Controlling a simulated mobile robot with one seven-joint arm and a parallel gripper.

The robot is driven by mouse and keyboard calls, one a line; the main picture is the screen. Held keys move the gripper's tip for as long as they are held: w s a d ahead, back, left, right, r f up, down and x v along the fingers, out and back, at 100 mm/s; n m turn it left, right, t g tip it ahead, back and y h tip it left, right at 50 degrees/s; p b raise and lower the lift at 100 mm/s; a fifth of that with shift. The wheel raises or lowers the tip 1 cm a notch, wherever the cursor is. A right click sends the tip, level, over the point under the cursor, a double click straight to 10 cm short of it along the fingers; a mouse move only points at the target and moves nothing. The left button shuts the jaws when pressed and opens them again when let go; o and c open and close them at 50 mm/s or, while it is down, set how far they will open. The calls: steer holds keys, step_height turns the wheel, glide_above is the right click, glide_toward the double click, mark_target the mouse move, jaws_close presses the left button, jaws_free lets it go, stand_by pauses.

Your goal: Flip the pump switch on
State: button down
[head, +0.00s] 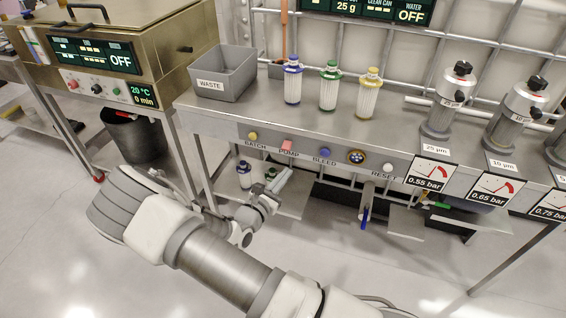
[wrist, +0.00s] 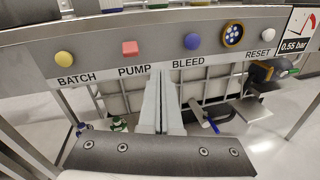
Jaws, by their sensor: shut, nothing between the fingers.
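In the wrist view the pump switch (wrist: 130,48) is left of centre, up and to the left of my fingertips. My gripper (wrist: 157,72) is shut and empty, its fingertips just below the panel's lower edge in the picture, between the PUMP and BLEED labels. In the head view my gripper (head: 286,172) is below the pump switch, in front of the bench. I see no contact with the switch.
A yellow BATCH button (wrist: 63,58) is left of the switch and a blue BLEED button (wrist: 192,41) right of it. A white RESET button (head: 388,168) is further right. A grey WASTE bin (head: 226,76) and several capped filters stand on the bench. A blue-handled valve (head: 365,215) hangs below.

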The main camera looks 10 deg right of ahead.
mark_target(287, 146)
steer(key=a+f+n+y, duration=0.1)
steer(key=a+f+n+t, duration=0.1)
steer(key=f, duration=0.1)
steer(key=w+a+f+n+t+y+b, duration=0.1)
steer(key=f+n, duration=0.1)
steer(key=shift+w+y, duration=0.1)
steer(key=shift+y, duration=0.2)
steer(key=b+x, duration=0.3)
steer(key=x, duration=0.7)
steer(key=r, duration=0.2)
steer(key=s+r+b, duration=0.1)
steer(key=r, duration=0.1)
steer(key=shift+s+a+r, duration=0.1)
steer(key=shift+a, duration=0.25)
steer(key=shift+r+p, duration=0.2)
steer(key=shift+p, duration=0.45)
